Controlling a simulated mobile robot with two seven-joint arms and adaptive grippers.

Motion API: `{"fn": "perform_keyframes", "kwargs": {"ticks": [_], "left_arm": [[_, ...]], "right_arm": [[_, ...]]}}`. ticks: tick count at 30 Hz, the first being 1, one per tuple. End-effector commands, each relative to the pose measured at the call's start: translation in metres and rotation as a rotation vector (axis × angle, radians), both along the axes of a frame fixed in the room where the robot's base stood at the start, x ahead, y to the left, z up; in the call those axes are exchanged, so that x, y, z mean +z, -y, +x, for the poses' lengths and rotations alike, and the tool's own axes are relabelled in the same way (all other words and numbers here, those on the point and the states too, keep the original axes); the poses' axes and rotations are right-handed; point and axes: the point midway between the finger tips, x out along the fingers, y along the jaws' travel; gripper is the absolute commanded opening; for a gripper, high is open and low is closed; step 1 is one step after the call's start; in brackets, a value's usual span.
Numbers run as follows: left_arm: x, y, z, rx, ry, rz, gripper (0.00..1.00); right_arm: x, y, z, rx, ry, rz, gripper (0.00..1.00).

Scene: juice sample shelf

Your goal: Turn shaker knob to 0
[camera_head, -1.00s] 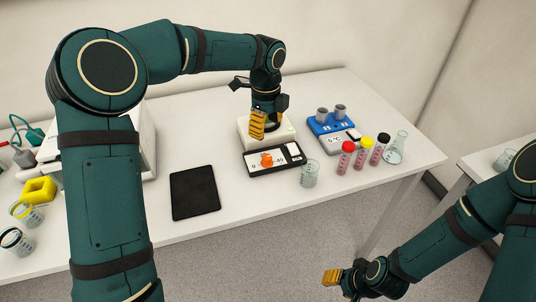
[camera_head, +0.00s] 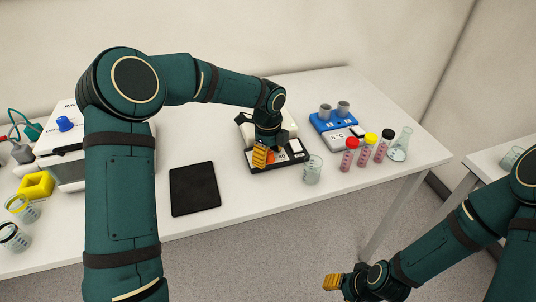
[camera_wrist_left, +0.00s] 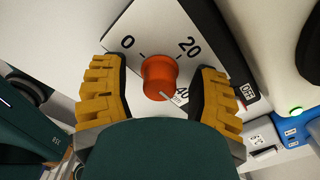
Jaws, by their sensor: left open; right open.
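The orange shaker knob (camera_wrist_left: 159,76) stands on the shaker's front panel (camera_wrist_left: 170,28), between the marks 0 and 20. Its white pointer line is toward the lower right, near the 40 mark. My left gripper (camera_head: 264,157) is open at the shaker front and mostly covers the knob in the head view. In the left wrist view its yellow fingers (camera_wrist_left: 159,96) are on both sides of the knob, with gaps, not touching it. The pale shaker body (camera_head: 285,122) shows behind the gripper. My right gripper (camera_head: 335,282) is open and empty, low in front of the table.
A glass beaker (camera_head: 313,171) stands close to the right of the shaker. Capped tubes (camera_head: 365,150), a flask (camera_head: 400,146) and a blue device (camera_head: 335,118) are further right. A black pad (camera_head: 194,188) lies to the left. The front middle of the table is clear.

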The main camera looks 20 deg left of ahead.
Motion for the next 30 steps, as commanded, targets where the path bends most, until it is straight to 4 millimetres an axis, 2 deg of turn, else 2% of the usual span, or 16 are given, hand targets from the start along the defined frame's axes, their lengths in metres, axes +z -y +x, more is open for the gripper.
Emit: {"fn": "perform_keyframes", "kwargs": {"ticks": [3,8,9,20,30], "left_arm": [[0.0001,-0.0001,0.0000,0.000,0.000,0.000,0.63],[0.0002,-0.0001,0.0000,0.000,0.000,0.000,0.07],[0.0003,-0.0001,0.0000,0.000,0.000,0.000,0.00],[0.0004,-0.0003,-0.0001,0.040,0.000,0.000,0.00],[0.0010,-0.0005,-0.0007,0.262,0.000,0.002,0.00]], "right_arm": [[0.0001,0.0000,0.0002,0.000,0.000,0.000,0.47],[0.0001,0.0001,0.0002,0.000,0.000,0.000,0.47],[0.0001,0.0001,0.0002,0.000,0.000,0.000,0.47],[0.0012,0.0000,0.0000,0.000,0.000,0.000,0.47],[0.0059,-0.0001,-0.0010,0.001,-0.002,0.000,0.47]]}}
